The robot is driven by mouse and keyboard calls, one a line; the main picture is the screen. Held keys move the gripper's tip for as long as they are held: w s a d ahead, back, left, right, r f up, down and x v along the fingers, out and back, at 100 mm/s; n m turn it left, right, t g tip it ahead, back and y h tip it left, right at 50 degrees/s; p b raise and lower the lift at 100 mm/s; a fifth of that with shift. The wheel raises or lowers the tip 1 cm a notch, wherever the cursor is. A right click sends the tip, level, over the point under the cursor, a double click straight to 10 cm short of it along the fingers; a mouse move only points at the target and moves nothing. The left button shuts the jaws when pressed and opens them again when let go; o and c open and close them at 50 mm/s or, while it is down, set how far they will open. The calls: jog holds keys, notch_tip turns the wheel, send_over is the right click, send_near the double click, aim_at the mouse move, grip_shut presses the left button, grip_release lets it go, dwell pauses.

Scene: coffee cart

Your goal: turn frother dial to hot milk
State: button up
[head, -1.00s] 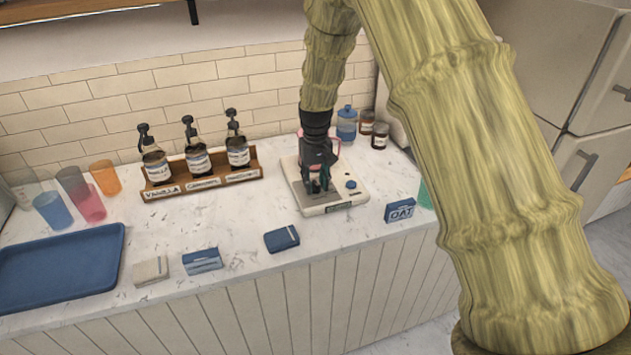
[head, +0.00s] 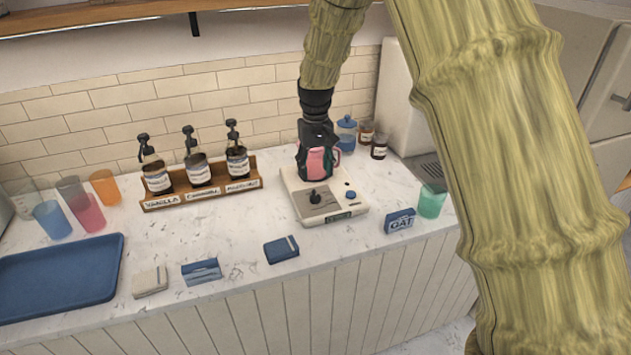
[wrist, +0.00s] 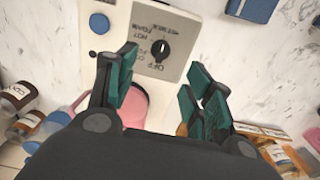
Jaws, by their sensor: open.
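The milk frother (head: 334,214) is a white unit with a grey panel on the counter. Its black dial (head: 315,196) stands on that panel, and a blue button (head: 350,195) is to the right. In the wrist view the dial (wrist: 160,49) has a white pointer mark and lettering around it, partly too small to read. A pink pitcher (head: 318,161) stands at the back of the frother; it also shows in the wrist view (wrist: 133,107), partly behind a finger. My gripper (wrist: 165,80) is open and empty, with its teal fingertips apart, above the frother and behind the dial.
A wooden rack (head: 200,193) with syrup bottles stands left of the frother. A blue canister (head: 346,135) and brown jars are behind it. An OAT carton (head: 400,221) and a green cup (head: 432,201) are to the right. The counter in front is partly clear.

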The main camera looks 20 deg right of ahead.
jog(key=shift+r, duration=1.75)
